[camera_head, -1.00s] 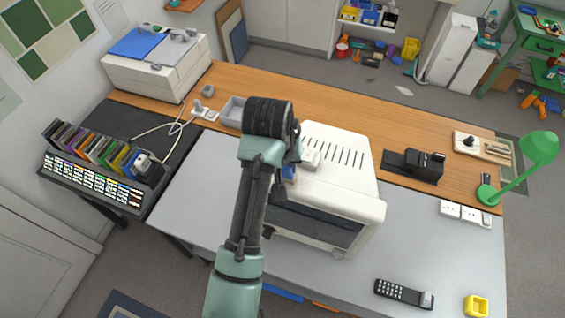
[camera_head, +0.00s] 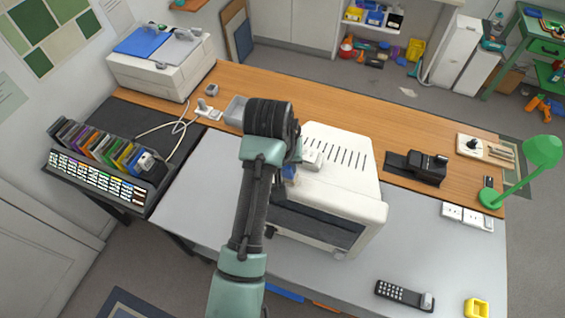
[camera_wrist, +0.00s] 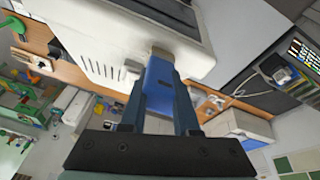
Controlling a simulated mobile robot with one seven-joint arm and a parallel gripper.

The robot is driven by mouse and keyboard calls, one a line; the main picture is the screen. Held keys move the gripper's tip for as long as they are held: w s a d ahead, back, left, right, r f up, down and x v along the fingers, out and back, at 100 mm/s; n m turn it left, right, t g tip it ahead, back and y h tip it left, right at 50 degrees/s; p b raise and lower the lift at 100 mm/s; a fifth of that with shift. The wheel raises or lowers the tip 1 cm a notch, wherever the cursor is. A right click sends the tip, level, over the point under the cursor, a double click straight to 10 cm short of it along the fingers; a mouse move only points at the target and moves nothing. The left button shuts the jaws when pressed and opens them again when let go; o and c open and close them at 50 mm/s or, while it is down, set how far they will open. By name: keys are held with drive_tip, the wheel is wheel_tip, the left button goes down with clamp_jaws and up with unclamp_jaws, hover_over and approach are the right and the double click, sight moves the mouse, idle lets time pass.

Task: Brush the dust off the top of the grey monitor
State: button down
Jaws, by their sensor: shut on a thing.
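The monitor (camera_head: 340,185) is a pale off-white box with dark slots on its top and a dark screen on its near side. It stands on the grey desk, and in the wrist view its casing (camera_wrist: 110,35) fills the upper left. My gripper (camera_wrist: 164,82) is shut on a blue-handled brush (camera_wrist: 160,80). The brush's beige end (camera_wrist: 160,52) is at the monitor's casing edge; I cannot tell whether it touches. In the head view my arm hides most of the gripper, with a bit of blue showing at the monitor's left side. No dust can be made out.
A small pale block (camera_head: 312,159) sits on the monitor's top. A black device (camera_head: 415,167), green lamp (camera_head: 542,152), handset (camera_head: 404,295) and yellow block (camera_head: 477,307) stand to the right. The desk's front right (camera_head: 430,250) is mostly clear.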

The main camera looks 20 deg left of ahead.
drive_tip(key=shift+a, duration=0.5)
drive_tip(key=shift+d, duration=0.6)
idle(0.6)
drive_tip(key=shift+s+d, duration=0.1)
drive_tip(key=shift+d, duration=0.05)
drive_tip(key=shift+d+f, duration=0.1)
drive_tip(key=shift+d, duration=1.8)
drive_tip(key=shift+d, duration=0.1)
idle(2.1)
